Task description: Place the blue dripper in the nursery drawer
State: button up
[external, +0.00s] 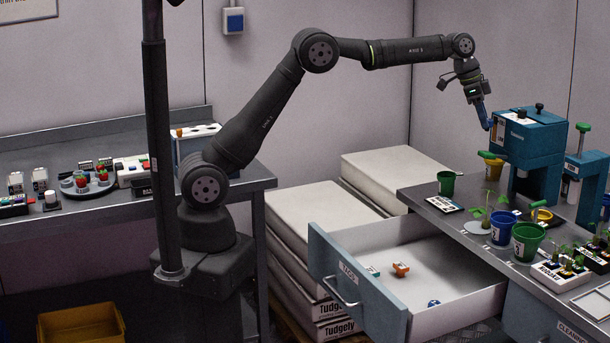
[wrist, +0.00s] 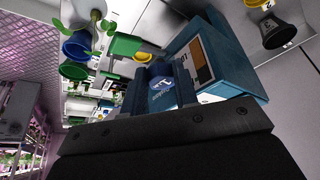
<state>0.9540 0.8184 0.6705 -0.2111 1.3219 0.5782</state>
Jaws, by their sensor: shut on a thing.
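My gripper (external: 485,112) is at the upper right, beside the teal machine (external: 533,150) and high above the bench. In the wrist view a small blue piece with white marks (wrist: 164,94) shows between my fingers, and my gripper is shut on it. I cannot tell from its shape whether it is the dripper. The drawer (external: 350,283) is pulled open under the bench, with a label on its front. Inside lie a small blue round piece (external: 433,302) near the front right and a small orange piece (external: 400,269). Both are apart from my gripper.
Green (external: 527,241) and blue (external: 503,229) pots, seedlings and a white tray (external: 594,303) crowd the bench right of the drawer. A second teal stand (external: 584,178) is behind. White sacks (external: 320,222) are stacked left of the drawer. Most of the drawer floor is clear.

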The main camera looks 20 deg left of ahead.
jog(key=s+a+r+m+g, duration=0.15)
jog(key=s+m, duration=0.25)
jog(key=s, duration=0.6)
jog(key=s+a+f+m+g, duration=0.1)
jog(key=s+a+m+g, duration=0.2)
jog(key=s, duration=0.8)
jog(key=s+a+m+y, duration=0.2)
jog(key=s+a+m, duration=0.25)
jog(key=s, duration=0.35)
jog(key=s+a+m+y, duration=0.1)
jog(key=s+a+m, duration=0.4)
jog(key=s, duration=0.4)
send_over(412, 296)
jog(key=w, duration=0.2)
jog(key=shift+n, duration=0.45)
jog(key=f, duration=3.4)
jog(key=shift+s+a+f, duration=0.2)
jog(key=shift+a+f, duration=0.05)
jog(key=shift+f, duration=2.05)
jog(key=shift+f, duration=0.15)
jog(key=o, duration=0.9)
jog(key=shift+o, duration=0.2)
